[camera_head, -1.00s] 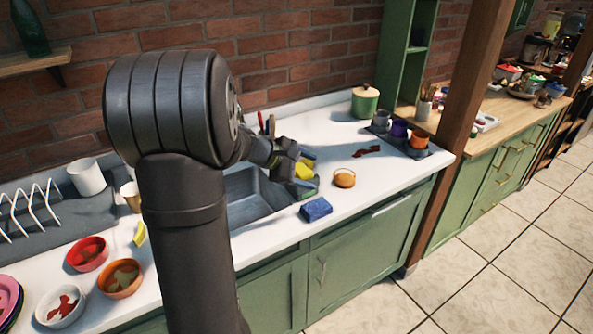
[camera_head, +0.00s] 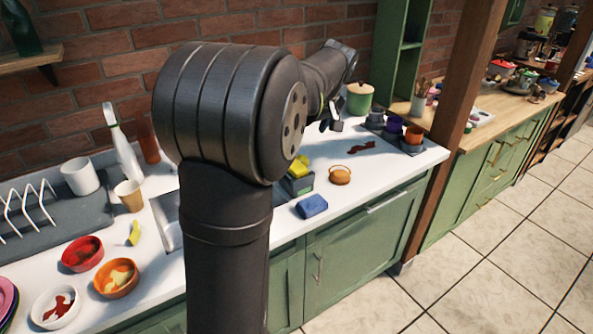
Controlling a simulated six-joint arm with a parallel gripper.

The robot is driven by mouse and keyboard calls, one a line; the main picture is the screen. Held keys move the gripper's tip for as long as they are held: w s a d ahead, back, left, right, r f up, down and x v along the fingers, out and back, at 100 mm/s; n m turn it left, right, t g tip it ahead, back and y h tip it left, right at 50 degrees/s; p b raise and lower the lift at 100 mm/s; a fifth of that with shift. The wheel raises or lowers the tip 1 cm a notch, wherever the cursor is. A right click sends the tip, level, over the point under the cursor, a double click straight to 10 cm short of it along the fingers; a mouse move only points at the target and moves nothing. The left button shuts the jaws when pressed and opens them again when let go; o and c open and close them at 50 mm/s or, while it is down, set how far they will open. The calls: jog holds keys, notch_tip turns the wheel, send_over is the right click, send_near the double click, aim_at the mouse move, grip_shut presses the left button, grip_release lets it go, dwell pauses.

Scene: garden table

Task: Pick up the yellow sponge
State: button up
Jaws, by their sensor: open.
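A yellow sponge (camera_head: 299,168) rests on a grey-green holder (camera_head: 297,185) on the counter beside the sink, partly hidden behind my arm. My gripper (camera_head: 331,126) is up and to the right of it, in front of the brick wall, with its small fingers pointing down. It is open, apart from the sponge, with nothing seen between its fingers. A smaller yellow piece (camera_head: 134,234) lies on the counter at the left, near the bowls.
A green lidded pot (camera_head: 360,98) and several cups in a dark tray (camera_head: 412,149) are at the back right. A red-brown spill (camera_head: 361,147) marks the counter. Bowls (camera_head: 82,254) stand left.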

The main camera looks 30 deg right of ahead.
jog(key=x, duration=1.7)
jog(key=shift+f, duration=0.15)
jog(key=c, duration=1)
